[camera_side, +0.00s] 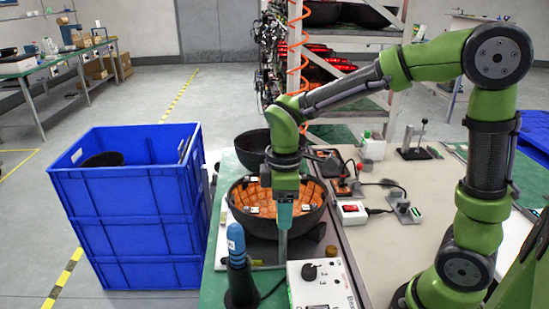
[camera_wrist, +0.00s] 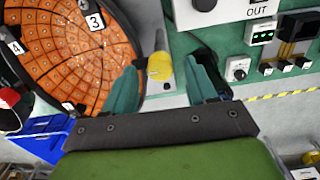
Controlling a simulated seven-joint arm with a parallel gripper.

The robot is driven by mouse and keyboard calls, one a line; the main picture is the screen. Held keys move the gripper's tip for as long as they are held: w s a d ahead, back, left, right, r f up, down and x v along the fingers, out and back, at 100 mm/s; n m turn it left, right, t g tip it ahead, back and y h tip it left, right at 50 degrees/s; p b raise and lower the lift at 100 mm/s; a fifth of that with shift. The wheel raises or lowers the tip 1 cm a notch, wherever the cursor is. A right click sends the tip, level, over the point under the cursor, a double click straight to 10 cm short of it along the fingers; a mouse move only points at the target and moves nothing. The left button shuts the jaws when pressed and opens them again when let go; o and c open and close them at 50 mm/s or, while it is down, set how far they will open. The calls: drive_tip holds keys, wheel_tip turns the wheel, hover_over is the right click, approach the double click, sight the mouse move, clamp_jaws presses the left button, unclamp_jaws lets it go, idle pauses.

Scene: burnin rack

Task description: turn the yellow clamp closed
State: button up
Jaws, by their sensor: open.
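The yellow clamp (camera_wrist: 159,66) shows in the wrist view as a short yellow knob on a pale upright strip, just right of the orange-tiled bowl (camera_wrist: 62,62). My gripper (camera_wrist: 166,74) is open, with one teal finger to the left of the clamp and the other to its right. The clamp appears between the fingers; whether either touches it I cannot tell. In the side view my gripper (camera_side: 284,232) points down at the near edge of the dark bowl (camera_side: 312,222), and I cannot make out the clamp there.
A control box (camera_side: 325,285) with a black knob stands near the front, beside a blue-topped dark post (camera_side: 238,268). Stacked blue crates (camera_side: 150,215) stand left of the table. A second dark bowl (camera_side: 252,142) is behind. Small devices (camera_side: 405,208) lie to the right.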

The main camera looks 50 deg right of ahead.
wheel_tip(320, 180, up, 16)
idle(0.4)
